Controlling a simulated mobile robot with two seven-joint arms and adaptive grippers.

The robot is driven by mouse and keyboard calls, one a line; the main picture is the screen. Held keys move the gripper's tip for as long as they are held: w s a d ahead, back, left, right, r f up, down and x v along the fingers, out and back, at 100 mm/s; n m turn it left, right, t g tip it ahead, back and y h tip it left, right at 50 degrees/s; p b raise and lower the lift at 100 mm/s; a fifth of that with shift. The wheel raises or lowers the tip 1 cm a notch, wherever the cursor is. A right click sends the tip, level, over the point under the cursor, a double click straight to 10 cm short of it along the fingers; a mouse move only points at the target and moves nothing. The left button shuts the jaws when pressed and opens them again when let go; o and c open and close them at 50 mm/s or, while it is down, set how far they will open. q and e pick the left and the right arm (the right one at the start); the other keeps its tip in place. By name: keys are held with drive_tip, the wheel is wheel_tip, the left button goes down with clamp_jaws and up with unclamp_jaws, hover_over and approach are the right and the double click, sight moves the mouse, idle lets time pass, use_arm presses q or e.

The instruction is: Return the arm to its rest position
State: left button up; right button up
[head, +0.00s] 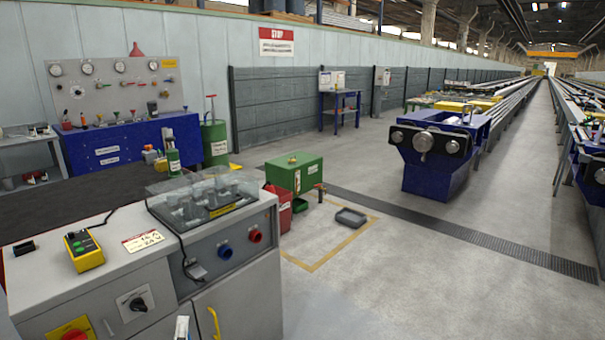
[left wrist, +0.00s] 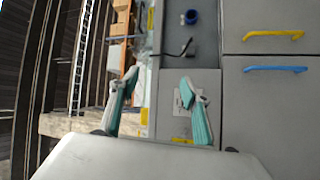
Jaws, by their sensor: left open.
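My left gripper (left wrist: 158,82) shows in the left wrist view as two teal fingers with pale tips. They stand apart with nothing held between them. Behind them, blurred, is the grey front of a control cabinet. In the head view only a small pale piece of what looks like this gripper (head: 182,328) shows at the bottom edge, in front of the cabinet. The rest of the left arm is out of the head view. My right gripper is in neither view.
The grey control console (head: 112,285) stands close in front, with a yellow pendant (head: 83,250) and a clear cover (head: 205,195) on top. A yellow handle (left wrist: 273,35) and a blue handle (left wrist: 276,69) stick out from its front. Open floor (head: 380,290) lies to the right.

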use_arm(q)
drive_tip(key=s+d+f+m+g+h+p, duration=0.35)
drive_tip(key=s+d+f+m+h, duration=0.5)
drive_tip(key=s+m, duration=0.5)
drive_tip(key=s+a+f+m+g+y+p, duration=0.1)
drive_tip(key=s+f+m+g, duration=0.5)
drive_tip(key=s, duration=0.5)
wheel_tip(320, 180, down, 2)
drive_tip(key=shift+s+f+m, duration=0.2)
drive_tip(key=shift+m, duration=0.85)
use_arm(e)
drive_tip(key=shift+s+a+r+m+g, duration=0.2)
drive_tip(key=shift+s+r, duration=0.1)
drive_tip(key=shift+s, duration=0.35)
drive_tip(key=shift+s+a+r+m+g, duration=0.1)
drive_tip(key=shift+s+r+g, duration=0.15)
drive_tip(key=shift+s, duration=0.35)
